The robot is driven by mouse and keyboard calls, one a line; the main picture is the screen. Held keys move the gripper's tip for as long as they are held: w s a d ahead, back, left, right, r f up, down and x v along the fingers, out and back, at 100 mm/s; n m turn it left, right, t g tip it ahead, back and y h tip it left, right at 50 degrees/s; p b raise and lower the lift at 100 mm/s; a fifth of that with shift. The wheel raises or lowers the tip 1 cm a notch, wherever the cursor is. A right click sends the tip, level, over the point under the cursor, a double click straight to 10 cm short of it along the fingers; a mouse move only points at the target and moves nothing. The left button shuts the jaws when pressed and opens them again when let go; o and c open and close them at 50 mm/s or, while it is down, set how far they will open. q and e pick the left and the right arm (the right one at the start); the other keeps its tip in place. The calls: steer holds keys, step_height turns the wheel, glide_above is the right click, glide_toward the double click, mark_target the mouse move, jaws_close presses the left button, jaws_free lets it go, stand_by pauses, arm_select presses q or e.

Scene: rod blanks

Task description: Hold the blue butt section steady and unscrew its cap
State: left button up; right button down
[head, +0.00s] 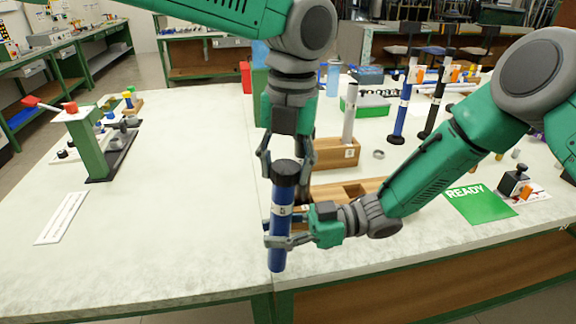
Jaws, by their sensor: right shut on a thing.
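The blue butt section (279,228) stands nearly upright above the front edge of the table, with a pale label band on it. Its black cap (286,171) is on its top end. My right gripper (276,241) comes in from the right and is shut on the blue tube at its lower part. My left gripper (285,172) points down from above, with its fingers spread on either side of the cap. It looks open, with the cap between its fingers. Part of its right finger is hidden behind the tube and cap.
Wooden blocks (335,153) stand just behind the tube, one holding a grey rod (349,118). A green READY card (480,202) lies right. A green press-like stand (85,142) and a white strip (61,218) are left. The table's front left is clear.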

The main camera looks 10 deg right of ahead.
arm_select(q)
steer(key=n, duration=0.6)
steer(key=shift+d+n, duration=0.3)
steer(key=shift+n, duration=0.1)
steer(key=n, duration=0.4)
steer(key=shift+w+n, duration=0.1)
steer(key=shift+n, duration=1)
steer(key=shift+a, duration=0.1)
steer(key=o, duration=1.3)
